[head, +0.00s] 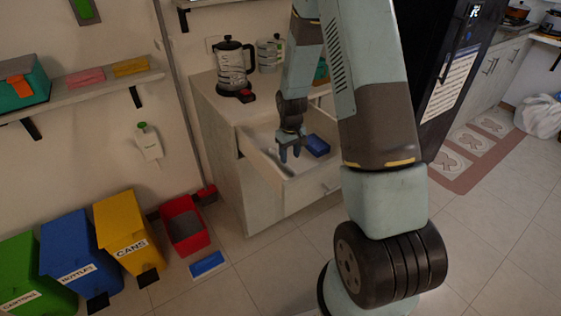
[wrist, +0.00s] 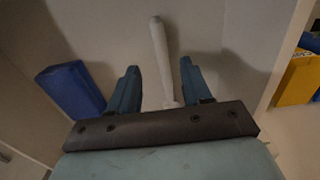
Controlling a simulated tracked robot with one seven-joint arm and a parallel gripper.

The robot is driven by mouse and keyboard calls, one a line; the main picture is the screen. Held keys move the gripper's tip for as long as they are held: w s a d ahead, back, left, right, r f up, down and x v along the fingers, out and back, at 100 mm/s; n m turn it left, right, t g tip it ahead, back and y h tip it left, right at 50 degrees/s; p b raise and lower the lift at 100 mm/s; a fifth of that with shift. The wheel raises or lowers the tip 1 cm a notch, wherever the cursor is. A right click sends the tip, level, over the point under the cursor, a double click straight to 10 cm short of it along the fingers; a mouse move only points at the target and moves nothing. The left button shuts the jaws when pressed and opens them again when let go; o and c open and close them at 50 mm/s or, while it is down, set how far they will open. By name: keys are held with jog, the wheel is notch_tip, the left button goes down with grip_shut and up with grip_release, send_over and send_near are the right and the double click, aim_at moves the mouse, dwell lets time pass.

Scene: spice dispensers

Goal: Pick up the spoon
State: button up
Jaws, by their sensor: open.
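A pale, long, thin thing, seemingly the spoon (wrist: 160,52), lies in the open drawer (head: 256,160). In the wrist view it shows between my fingers, running away from my gripper (wrist: 159,66); its near end meets the gripper's dark bar in the picture. I cannot tell its height below the fingers. My gripper (head: 291,152) is open and empty, pointing down over the drawer in the head view. There the spoon is too small and dark to make out surely.
A blue box (head: 317,145) is in the drawer beside my gripper; it also shows in the wrist view (wrist: 70,90). The drawer walls are close around. A coffee press (head: 232,68) stands on the counter above. Coloured bins (head: 122,225) stand on the floor at left.

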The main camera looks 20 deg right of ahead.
aim_at(289, 166)
jog(key=f, duration=0.4)
jog(key=shift+s+a+f, duration=0.1)
jog(key=shift+s+f, duration=0.15)
jog(key=shift+f, duration=0.15)
grip_shut()
